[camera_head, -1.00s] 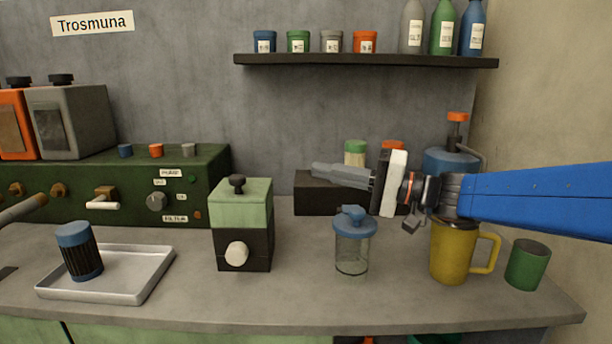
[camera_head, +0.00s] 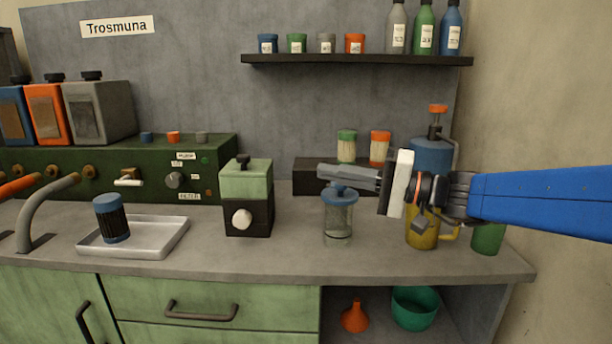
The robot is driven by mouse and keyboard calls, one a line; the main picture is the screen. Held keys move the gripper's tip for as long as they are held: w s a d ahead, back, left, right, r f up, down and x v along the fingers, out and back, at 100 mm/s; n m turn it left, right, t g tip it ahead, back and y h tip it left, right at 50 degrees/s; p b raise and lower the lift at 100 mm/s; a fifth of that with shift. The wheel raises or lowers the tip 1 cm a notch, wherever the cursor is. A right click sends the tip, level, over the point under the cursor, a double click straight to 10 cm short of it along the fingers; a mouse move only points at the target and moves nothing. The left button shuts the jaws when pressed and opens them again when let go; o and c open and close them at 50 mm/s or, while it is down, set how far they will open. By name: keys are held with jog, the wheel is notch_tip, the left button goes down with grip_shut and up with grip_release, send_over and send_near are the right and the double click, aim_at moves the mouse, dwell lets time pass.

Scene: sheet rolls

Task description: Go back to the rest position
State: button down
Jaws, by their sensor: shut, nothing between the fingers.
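My gripper (camera_head: 322,173) is at the right of the head view, on the end of my blue arm, pointing left. Its grey fingers are shut with nothing between them. It hangs in front of the black box (camera_head: 305,178) and above the glass jar with a blue lid (camera_head: 339,212). My wrist hides part of the yellow mug (camera_head: 422,236), and the blue arm covers the top of the green cup (camera_head: 487,238).
A black shelf (camera_head: 350,60) with small jars and bottles runs above my arm. A green and black grinder (camera_head: 247,200) stands left of the glass jar. A metal tray (camera_head: 165,238) holds a blue-capped black cylinder (camera_head: 111,218). The counter front (camera_head: 400,268) is clear.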

jog(key=s+d+f+g+h, duration=0.1)
jog(key=s+d+f+h, duration=0.15)
jog(key=s+f, duration=0.3)
jog(key=s+d+f+n+g+h, duration=0.1)
jog(key=s+d+f+h, duration=0.2)
jog(key=f, duration=0.4)
jog(key=s+d+f+g+h, duration=0.1)
jog(key=s+f+h, duration=0.2)
jog(key=s+f, duration=0.3)
jog(key=s+d+f+h, duration=0.3)
jog(key=d+f+h, duration=0.1)
jog(key=d, duration=0.4)
jog(key=s+d+f+t+h, duration=0.1)
jog(key=s+d+f+h, duration=0.2)
jog(key=d, duration=0.6)
jog(key=shift+f+h, duration=0.6)
jog(key=shift+h, duration=0.45)
jog(key=c, duration=2.4)
grip_release()
jog(key=shift+s, duration=0.1)
jog(key=shift+c, duration=0.2)
